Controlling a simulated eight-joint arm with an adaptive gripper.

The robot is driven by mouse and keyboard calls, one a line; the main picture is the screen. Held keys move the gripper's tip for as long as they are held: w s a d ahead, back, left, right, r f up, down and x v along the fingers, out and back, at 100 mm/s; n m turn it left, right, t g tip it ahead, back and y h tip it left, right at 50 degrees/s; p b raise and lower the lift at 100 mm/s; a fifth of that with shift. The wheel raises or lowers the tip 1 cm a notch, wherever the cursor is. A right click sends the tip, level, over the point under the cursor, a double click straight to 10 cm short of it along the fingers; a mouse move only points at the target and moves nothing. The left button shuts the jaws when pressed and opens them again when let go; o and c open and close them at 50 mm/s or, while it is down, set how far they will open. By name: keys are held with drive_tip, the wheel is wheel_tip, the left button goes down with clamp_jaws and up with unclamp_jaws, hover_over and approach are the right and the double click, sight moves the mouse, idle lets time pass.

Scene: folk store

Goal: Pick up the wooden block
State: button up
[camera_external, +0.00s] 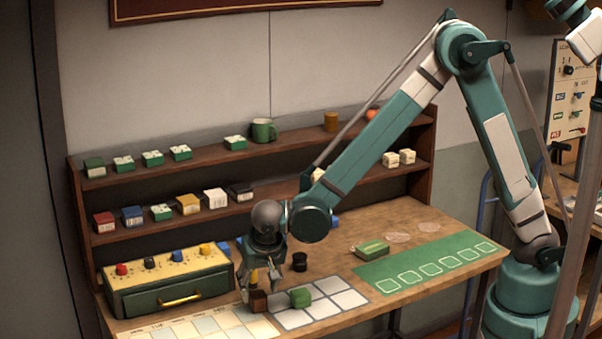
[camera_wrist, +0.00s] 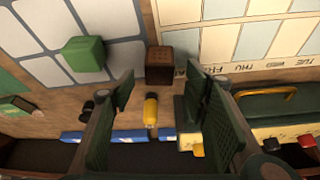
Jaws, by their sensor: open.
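The wooden block (camera_external: 258,301) is a small dark brown cube on the table, at the left edge of the white-squared grid sheet. In the wrist view the block (camera_wrist: 160,65) shows upper middle, just beyond the gap between the fingertips. My gripper (camera_external: 258,286) is open, pointing down over the block, with a finger to either side. In the wrist view my gripper (camera_wrist: 158,85) has its two green pads well apart, and neither visibly touches the block. A small yellow bottle-like item (camera_wrist: 151,113) stands close to the block, between the fingers in the wrist view.
A green block (camera_external: 301,298) sits on the grid sheet (camera_external: 318,306) right of the wooden block. A small black item (camera_external: 299,262) stands behind. A drawer box (camera_external: 168,284) with coloured knobs is at left. A green mat (camera_external: 425,262) lies at right. Shelves line the back.

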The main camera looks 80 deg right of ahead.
sight(258, 294)
drive_tip(key=shift+f, duration=0.2)
drive_tip(key=shift+d+f, duration=0.1)
drive_tip(key=shift+x, duration=2.5)
drive_tip(key=shift+c, duration=0.6)
drive_tip(key=c, duration=0.9)
